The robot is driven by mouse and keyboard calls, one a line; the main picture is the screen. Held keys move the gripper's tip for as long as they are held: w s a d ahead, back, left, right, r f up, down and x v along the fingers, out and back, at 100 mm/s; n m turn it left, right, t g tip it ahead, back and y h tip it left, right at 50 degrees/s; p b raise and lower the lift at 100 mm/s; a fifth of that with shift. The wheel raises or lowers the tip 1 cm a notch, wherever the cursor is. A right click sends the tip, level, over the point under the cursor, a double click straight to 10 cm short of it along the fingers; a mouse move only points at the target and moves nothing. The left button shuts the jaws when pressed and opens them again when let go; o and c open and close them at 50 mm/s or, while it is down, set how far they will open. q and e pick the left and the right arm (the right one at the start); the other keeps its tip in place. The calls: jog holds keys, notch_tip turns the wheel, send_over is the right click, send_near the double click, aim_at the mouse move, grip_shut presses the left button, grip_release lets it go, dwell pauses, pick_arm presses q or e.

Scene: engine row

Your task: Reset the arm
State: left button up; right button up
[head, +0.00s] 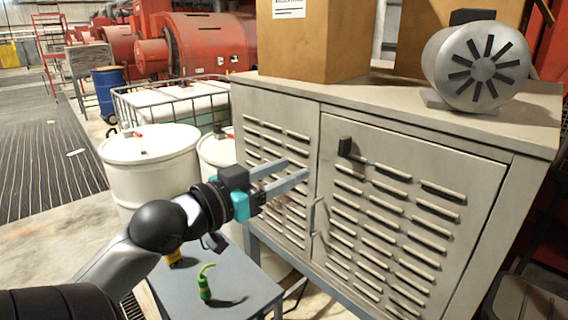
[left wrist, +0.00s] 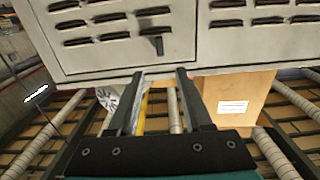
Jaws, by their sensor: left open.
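My left arm comes in from the lower left in the head view. Its gripper (head: 297,170) is open, with two parallel grey fingers pointing at the front of a grey louvred cabinet (head: 400,215). Nothing is between the fingers. The left wrist view looks upside down; there the open fingers (left wrist: 167,74) overlap the cabinet's edge, and I cannot tell whether they touch it. The cabinet doors look shut; a black latch (head: 345,146) and a handle (head: 316,218) are on the front. My right gripper is not in view.
Cardboard boxes (head: 318,40) and a grey motor (head: 478,65) stand on the cabinet. White drums (head: 150,170) stand left. Open floor lies far left.

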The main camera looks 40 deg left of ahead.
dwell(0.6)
pick_arm(q)
jog(key=w+a+f+n+g+y+b, duration=0.1)
jog(key=a+f+n+g+y+b, duration=0.3)
jog(key=f, duration=0.9)
jog(key=w+a+f+b, duration=0.15)
jog(key=a+f, duration=0.35)
jog(key=f, duration=0.7)
jog(key=s+f+g+b, duration=0.2)
jog(key=s+f, duration=0.1)
jog(key=f, duration=1)
jog(key=s+f+g+b, duration=0.2)
jog(key=s+f+b, duration=0.1)
jog(key=f, duration=0.9)
jog(key=s+d+f+g+b, duration=0.1)
jog(key=s+d+f+b, duration=0.2)
jog(key=f, duration=0.4)
jog(key=s+d+f+g+h, duration=0.1)
jog(key=s+d+f+g, duration=0.2)
jog(key=f, duration=0.5)
jog(key=s+d+f+b, duration=0.2)
jog(key=s+d+f, duration=0.1)
jog(key=s+f, duration=0.3)
jog(key=s+d+f+m+g+h+b, duration=0.1)
jog(key=s+d+f+m+g+b, duration=0.4)
jog(key=s+d+f, duration=0.9)
jog(key=s+f, duration=0.4)
jog(key=shift+d+h, duration=0.2)
jog(key=shift+h, duration=0.2)
jog(key=shift+w, duration=0.1)
